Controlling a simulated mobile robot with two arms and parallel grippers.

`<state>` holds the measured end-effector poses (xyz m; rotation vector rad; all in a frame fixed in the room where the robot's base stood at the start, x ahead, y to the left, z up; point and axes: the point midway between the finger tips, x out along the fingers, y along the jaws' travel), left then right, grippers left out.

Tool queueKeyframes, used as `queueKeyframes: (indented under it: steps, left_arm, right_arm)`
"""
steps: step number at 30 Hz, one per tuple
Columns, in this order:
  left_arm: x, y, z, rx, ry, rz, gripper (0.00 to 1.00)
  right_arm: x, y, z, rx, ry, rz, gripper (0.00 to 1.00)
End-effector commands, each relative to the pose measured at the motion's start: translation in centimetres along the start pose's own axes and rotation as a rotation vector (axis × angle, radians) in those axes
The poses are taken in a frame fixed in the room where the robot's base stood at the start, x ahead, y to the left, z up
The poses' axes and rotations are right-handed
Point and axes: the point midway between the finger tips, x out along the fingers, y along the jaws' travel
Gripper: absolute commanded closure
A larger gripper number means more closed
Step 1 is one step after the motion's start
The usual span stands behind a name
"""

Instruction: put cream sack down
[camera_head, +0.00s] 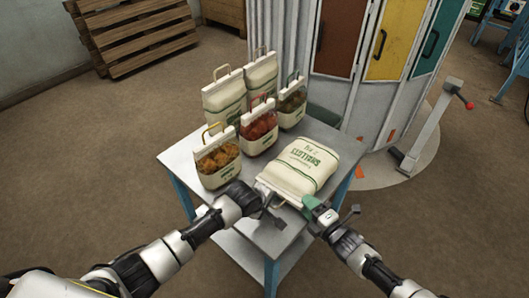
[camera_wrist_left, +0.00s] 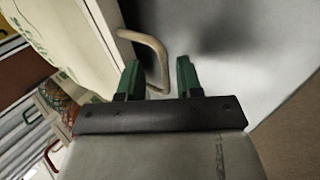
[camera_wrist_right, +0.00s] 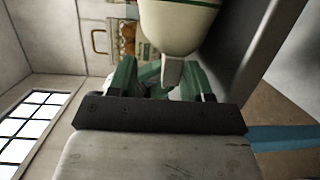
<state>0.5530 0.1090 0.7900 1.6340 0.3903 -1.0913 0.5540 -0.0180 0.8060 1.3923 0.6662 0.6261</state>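The cream sack (camera_head: 300,167) with green lettering lies flat on the front right of the grey table (camera_head: 185,155). My left gripper (camera_head: 268,208) is at the sack's near left end. In the left wrist view its fingers (camera_wrist_left: 158,80) are apart, with the sack's tan handle (camera_wrist_left: 153,45) reaching between them; I see no grip on it. My right gripper (camera_head: 315,207) is at the sack's near right corner. In the right wrist view its fingers (camera_wrist_right: 162,80) are apart around a pale corner tab of the sack (camera_wrist_right: 180,20), close to one finger.
Several upright cream bags with handles, some showing produce, stand at the table's back left, including one with orange contents (camera_head: 218,162). Lockers with coloured doors (camera_head: 398,38) stand behind. A lever post (camera_head: 428,125) is right of the table. A wooden pallet (camera_head: 135,35) leans at the back left.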

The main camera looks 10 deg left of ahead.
Motion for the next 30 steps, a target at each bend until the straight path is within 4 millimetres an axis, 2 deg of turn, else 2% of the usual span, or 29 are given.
queueKeyframes:
  steps: [6,11,24,30]
  left_arm:
    - [-0.2,0.0,-0.2,-0.002,0.003,0.000,0.65]
    - [-1.6,0.0,-0.2,-0.003,0.002,0.001,0.65]
    - [-9.9,0.0,-0.1,-0.001,0.001,0.001,0.65]
    - [-11.8,0.0,-0.1,-0.001,0.001,0.000,0.65]
  right_arm:
    - [0.0,0.2,0.2,0.001,-0.004,0.003,0.53]
    - [0.0,0.1,0.3,0.002,-0.005,0.002,0.53]
    - [0.0,0.1,0.3,0.003,-0.005,0.002,0.53]
    - [-0.1,0.1,0.3,0.003,-0.005,0.002,0.53]
